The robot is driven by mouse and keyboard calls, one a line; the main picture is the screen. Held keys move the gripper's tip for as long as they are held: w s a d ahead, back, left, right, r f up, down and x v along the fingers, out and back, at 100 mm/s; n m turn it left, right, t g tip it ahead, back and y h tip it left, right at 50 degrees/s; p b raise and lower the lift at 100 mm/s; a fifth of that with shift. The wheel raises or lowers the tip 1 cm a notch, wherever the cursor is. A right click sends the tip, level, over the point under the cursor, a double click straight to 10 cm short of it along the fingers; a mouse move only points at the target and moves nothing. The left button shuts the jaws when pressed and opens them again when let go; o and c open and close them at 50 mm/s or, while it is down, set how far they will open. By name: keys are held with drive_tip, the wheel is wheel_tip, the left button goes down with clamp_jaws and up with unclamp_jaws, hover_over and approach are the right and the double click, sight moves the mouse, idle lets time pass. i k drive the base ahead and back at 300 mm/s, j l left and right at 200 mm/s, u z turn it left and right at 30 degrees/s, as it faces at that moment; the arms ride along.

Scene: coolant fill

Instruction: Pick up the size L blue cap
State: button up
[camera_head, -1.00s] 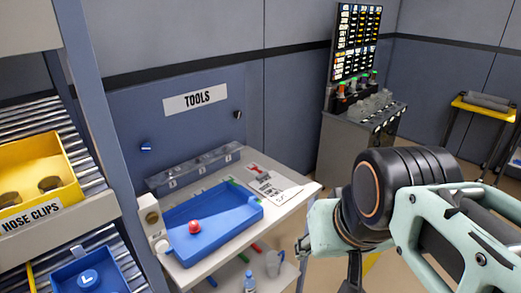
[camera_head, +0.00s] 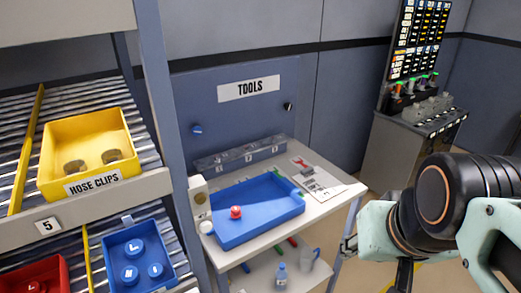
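The blue cap marked L (camera_head: 134,245) lies at the back of an open blue bin (camera_head: 112,249) on the lower left roller rack. A blue cap marked M (camera_head: 130,274) lies in front of it, and a third blue cap (camera_head: 155,270) is at the right with a letter too small to read surely. My arm fills the right side of the view, well away from the bin. I cannot make out gripper fingers in the picture.
A yellow hose-clip bin (camera_head: 88,140) sits on the shelf above. A red bin (camera_head: 35,274) is left of the blue bin. The rack post (camera_head: 160,130) stands between the rack and the tool table. The table holds a blue tray (camera_head: 258,233) with a red cap (camera_head: 236,212).

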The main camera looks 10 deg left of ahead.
sight(135, 249)
drive_tip(key=j+u, duration=0.1)
drive_tip(key=u, duration=1.7)
drive_tip(key=k+l, duration=0.15)
drive_tip(key=i+j+u, duration=0.35)
drive_tip(key=j, duration=0.15)
drive_tip(key=k, duration=0.05)
